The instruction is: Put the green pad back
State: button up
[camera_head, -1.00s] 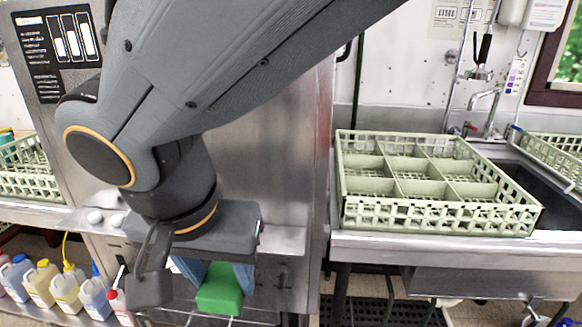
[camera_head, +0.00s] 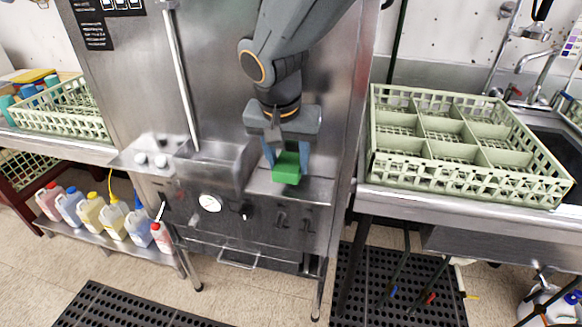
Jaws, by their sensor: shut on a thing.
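The green pad (camera_head: 287,168) is a small green block in front of the steel dish machine. My gripper (camera_head: 287,160) points down and is shut on the pad, with a blue finger visible on each side. The pad is over or at a small steel ledge (camera_head: 262,184) on the machine's front; I cannot tell whether it touches the ledge.
A divided, empty-looking green rack (camera_head: 455,189) stands on the right counter beside the sink. A steel box (camera_head: 205,172) is left of my gripper. Several coloured jugs (camera_head: 90,213) stand on a low shelf at left. Black mats lie on the floor.

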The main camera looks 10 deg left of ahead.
notch_tip(320, 180, down, 4)
jog(key=shift+f+p, duration=0.1)
jog(key=shift+p, duration=0.3)
jog(key=shift+w+f+p, duration=0.15)
jog(key=shift+p, duration=0.15)
jog(key=shift+f, duration=0.2)
jog(key=o, duration=1.1)
jog(key=shift+r, duration=0.2)
jog(key=b+v, duration=0.2)
jog(key=v, duration=1)
